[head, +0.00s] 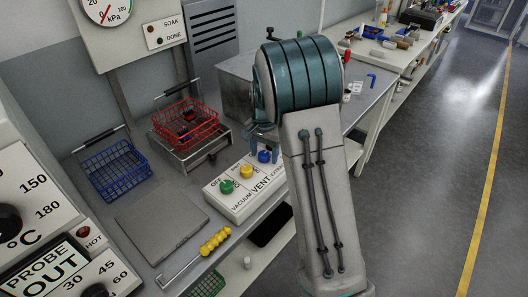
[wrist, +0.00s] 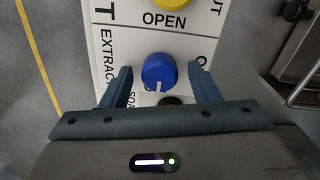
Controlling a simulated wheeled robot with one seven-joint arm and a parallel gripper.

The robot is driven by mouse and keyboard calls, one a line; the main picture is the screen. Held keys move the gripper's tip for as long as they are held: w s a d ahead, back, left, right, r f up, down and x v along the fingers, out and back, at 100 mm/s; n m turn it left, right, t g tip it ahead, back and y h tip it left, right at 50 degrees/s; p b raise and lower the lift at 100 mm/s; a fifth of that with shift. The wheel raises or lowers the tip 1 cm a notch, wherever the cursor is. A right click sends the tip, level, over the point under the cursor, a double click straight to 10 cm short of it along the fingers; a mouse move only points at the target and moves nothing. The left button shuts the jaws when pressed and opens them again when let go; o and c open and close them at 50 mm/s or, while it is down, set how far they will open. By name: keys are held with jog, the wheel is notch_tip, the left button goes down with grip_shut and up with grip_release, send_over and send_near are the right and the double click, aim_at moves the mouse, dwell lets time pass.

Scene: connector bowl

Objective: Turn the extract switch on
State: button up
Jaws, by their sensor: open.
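The white control box (head: 238,203) carries a green knob (head: 226,186), a yellow knob (head: 246,171) and a blue knob (head: 264,156) in a row. In the wrist view the blue knob (wrist: 159,70) sits beside the word EXTRACT. Its white mark points toward the bottom of that picture, toward my palm. My gripper (wrist: 161,76) is open, with one finger on each side of the blue knob and a visible gap on both sides. In the head view my gripper (head: 264,136) is just above the blue knob; my arm hides part of the box's right end.
A red basket (head: 186,124) stands on a metal unit behind the box. A blue basket (head: 118,170) and a flat grey plate (head: 160,226) lie to the left. A yellow-handled tool (head: 214,241) lies at the bench's front edge. A grey metal cabinet (head: 235,85) stands behind my gripper.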

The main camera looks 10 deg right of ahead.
aim_at(265, 154)
notch_tip(265, 154, up, 14)
dwell(0.6)
jog(key=shift+f, duration=0.1)
jog(key=s+f+n+t, duration=0.1)
jog(key=s+n, duration=0.7)
jog(key=s, duration=1.9)
jog(key=shift+s+f+t, duration=0.3)
jog(key=shift+s+t, duration=0.05)
jog(key=shift+t, duration=0.55)
jog(key=shift+a, duration=0.1)
jog(key=shift+c, duration=0.2)
